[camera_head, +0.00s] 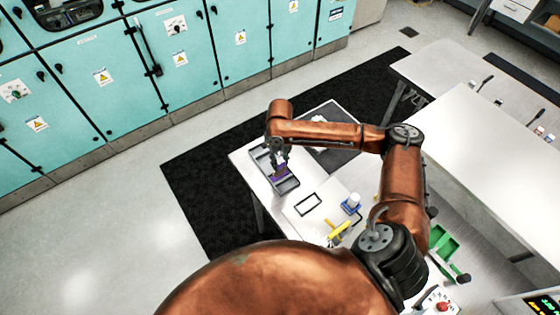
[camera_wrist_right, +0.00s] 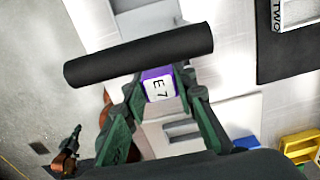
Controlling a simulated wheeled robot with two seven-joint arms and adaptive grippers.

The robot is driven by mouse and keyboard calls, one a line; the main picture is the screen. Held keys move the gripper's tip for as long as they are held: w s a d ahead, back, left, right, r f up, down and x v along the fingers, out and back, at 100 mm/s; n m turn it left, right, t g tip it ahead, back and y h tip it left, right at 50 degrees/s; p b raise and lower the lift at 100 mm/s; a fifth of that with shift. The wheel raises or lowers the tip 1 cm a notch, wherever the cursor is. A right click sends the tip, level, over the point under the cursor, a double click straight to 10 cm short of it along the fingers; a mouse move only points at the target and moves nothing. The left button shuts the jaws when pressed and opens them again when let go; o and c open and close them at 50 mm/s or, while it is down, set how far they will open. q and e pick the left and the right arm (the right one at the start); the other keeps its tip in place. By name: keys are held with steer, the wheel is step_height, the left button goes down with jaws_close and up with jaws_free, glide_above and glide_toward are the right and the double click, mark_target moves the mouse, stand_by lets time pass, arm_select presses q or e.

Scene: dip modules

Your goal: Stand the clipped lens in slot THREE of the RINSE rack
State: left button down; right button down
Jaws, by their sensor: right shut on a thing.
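My right gripper (camera_head: 279,165) is over a dark grey tray-like rack (camera_head: 289,184) at the left end of the near table. In the right wrist view its fingers (camera_wrist_right: 163,105) are shut on a purple clip (camera_wrist_right: 158,74) with a white label reading E 7. A black bar-like piece (camera_wrist_right: 110,63) lies across just beyond the clip; it may be the lens edge-on, but I cannot tell. Slot THREE and any RINSE lettering are not readable. A copper part with a dark tip (camera_wrist_right: 70,138), perhaps my left gripper, shows small at the lower left.
A dark mat (camera_head: 342,112) with a white piece lies behind the rack; the word TWO shows in the wrist view. Teal cabinets stand behind.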

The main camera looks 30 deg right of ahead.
steer(key=shift+f, duration=0.1)
steer(key=c, duration=1.6)
jaws_free()
step_height(320, 180, up, 12)
steer(key=shift+r+b, duration=0.15)
steer(key=shift+b, duration=0.35)
